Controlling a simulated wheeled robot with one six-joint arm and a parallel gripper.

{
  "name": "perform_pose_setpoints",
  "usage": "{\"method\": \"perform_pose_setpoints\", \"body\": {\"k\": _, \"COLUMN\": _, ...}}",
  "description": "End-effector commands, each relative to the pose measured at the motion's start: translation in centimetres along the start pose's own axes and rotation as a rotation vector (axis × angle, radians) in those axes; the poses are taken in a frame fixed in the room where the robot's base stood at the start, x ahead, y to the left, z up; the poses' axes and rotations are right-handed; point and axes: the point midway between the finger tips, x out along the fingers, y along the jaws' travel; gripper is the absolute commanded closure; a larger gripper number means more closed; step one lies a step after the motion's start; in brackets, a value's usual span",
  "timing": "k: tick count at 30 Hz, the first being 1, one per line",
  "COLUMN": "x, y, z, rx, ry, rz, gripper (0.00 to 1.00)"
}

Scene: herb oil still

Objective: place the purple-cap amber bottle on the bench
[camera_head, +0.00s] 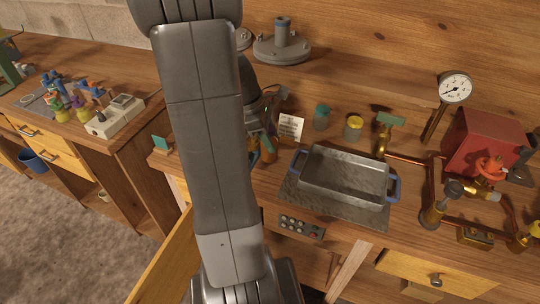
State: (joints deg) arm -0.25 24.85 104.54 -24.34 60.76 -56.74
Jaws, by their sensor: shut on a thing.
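My gripper (264,112) is low over the middle bench (345,108), left of the metal tray, and partly hidden behind my own arm. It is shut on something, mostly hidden.
A grey tray with blue handles (345,178) sits on a dark mat. A white card (291,127), jars (354,128) and copper pipes (408,159) stand around it. A button panel (301,228) is at the front edge. Several small bottles (82,112) are on the left bench.

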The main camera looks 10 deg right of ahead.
Motion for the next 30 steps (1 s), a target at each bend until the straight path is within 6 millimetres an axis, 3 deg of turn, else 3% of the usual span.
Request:
{"method": "perform_pose_setpoints", "body": {"k": 15, "x": 6.1, "y": 0.0, "z": -2.5, "rx": -0.001, "ry": -0.001, "rz": -0.001, "gripper": 0.81}}
{"method": "perform_pose_setpoints", "body": {"k": 29, "x": 6.9, "y": 0.0, "z": -2.9, "rx": 0.000, "ry": 0.000, "rz": 0.001, "gripper": 0.81}}
{"method": "perform_pose_setpoints", "body": {"k": 30, "x": 6.8, "y": 0.0, "z": -2.8, "rx": 0.000, "ry": 0.000, "rz": 0.001, "gripper": 0.48}}
